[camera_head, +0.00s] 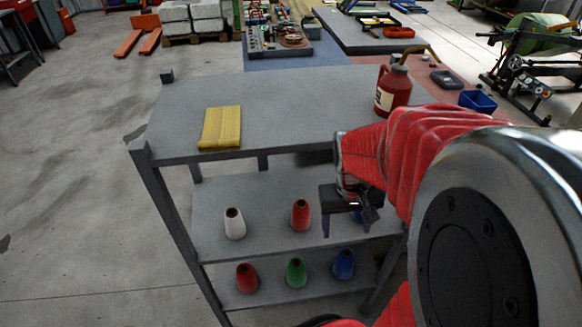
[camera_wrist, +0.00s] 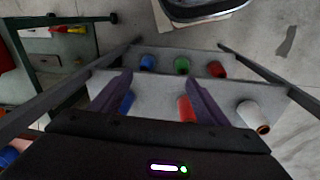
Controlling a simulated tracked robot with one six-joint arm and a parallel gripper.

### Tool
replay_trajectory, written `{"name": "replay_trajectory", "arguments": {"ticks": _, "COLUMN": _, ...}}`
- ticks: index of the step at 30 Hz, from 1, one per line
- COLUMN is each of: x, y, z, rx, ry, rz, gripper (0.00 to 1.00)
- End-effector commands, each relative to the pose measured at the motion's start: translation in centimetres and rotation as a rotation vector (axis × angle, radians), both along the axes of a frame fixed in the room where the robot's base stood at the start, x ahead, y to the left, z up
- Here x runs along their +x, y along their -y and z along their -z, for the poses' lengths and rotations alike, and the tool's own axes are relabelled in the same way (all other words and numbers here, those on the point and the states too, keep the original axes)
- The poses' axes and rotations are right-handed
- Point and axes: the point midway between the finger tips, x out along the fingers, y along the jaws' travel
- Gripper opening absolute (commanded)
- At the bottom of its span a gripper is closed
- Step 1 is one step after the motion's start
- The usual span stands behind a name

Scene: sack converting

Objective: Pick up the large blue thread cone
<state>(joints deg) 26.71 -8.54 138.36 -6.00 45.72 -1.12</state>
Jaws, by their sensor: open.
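My gripper (camera_head: 346,222) is open and empty, pointing down over the right part of the middle shelf. A blue thread cone (camera_wrist: 127,103) stands on that shelf, beside the left finger in the wrist view. In the head view the gripper hides most of it, leaving a small blue patch (camera_head: 357,215). Another blue cone (camera_head: 343,264) stands on the lower shelf, also in the wrist view (camera_wrist: 147,62). The middle-shelf one looks bigger in the wrist view, but it is nearer. The open fingers (camera_wrist: 160,97) show on either side of the blue and red middle-shelf cones.
A red cone (camera_head: 300,215) and a white cone (camera_head: 235,224) share the middle shelf. Red (camera_head: 247,278) and green (camera_head: 296,273) cones stand below. The rack's top board (camera_head: 280,110) overhangs, bearing a yellow folded sack (camera_head: 220,127) and a red jug (camera_head: 393,92).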

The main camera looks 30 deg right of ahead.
Motion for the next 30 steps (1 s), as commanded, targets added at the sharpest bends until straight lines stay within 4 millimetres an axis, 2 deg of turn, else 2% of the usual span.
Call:
{"name": "replay_trajectory", "arguments": {"ticks": 1, "x": -0.2, "y": 1.1, "z": 1.1, "rx": 0.003, "ry": -0.021, "rz": 0.017, "gripper": 0.69}}
{"name": "replay_trajectory", "arguments": {"ticks": 6, "x": -0.5, "y": 4.3, "z": 4.1, "rx": -0.001, "ry": -0.066, "rz": 0.048, "gripper": 0.69}}
{"name": "replay_trajectory", "arguments": {"ticks": 20, "x": -2.3, "y": 12.0, "z": 12.6, "rx": -0.005, "ry": -0.133, "rz": 0.082, "gripper": 0.69}}
{"name": "replay_trajectory", "arguments": {"ticks": 30, "x": -4.7, "y": 17.1, "z": 20.7, "rx": 0.002, "ry": -0.138, "rz": 0.07, "gripper": 0.69}}
